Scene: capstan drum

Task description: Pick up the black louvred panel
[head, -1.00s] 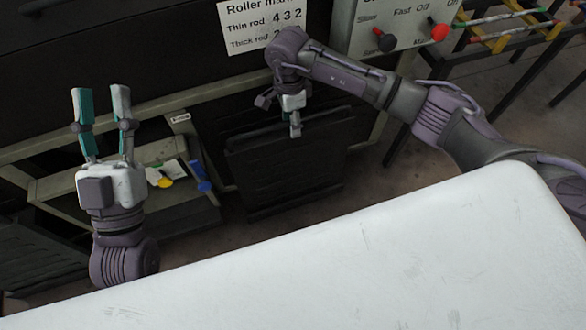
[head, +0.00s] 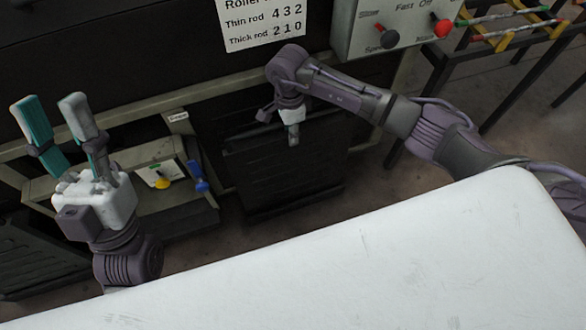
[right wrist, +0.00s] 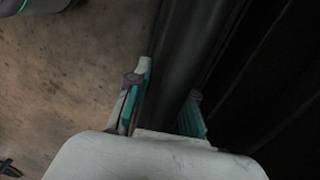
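The black louvred panel (head: 290,180) stands upright under the machine's front, at the middle of the head view. My right gripper (head: 292,138) points down at its top edge, with one finger in front of it. In the right wrist view the fingers of my right gripper (right wrist: 168,95) stand apart, one on each side of a dark upright edge (right wrist: 178,60), which looks like the panel's. I see no clear sign of them clamping. My left gripper (head: 50,105) is raised at the left, open and empty, away from the panel.
A shelf (head: 165,205) with yellow and blue-handled items is left of the panel. A control box (head: 395,25) with black and red knobs is above right. A rack of rods (head: 515,30) stands at the far right.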

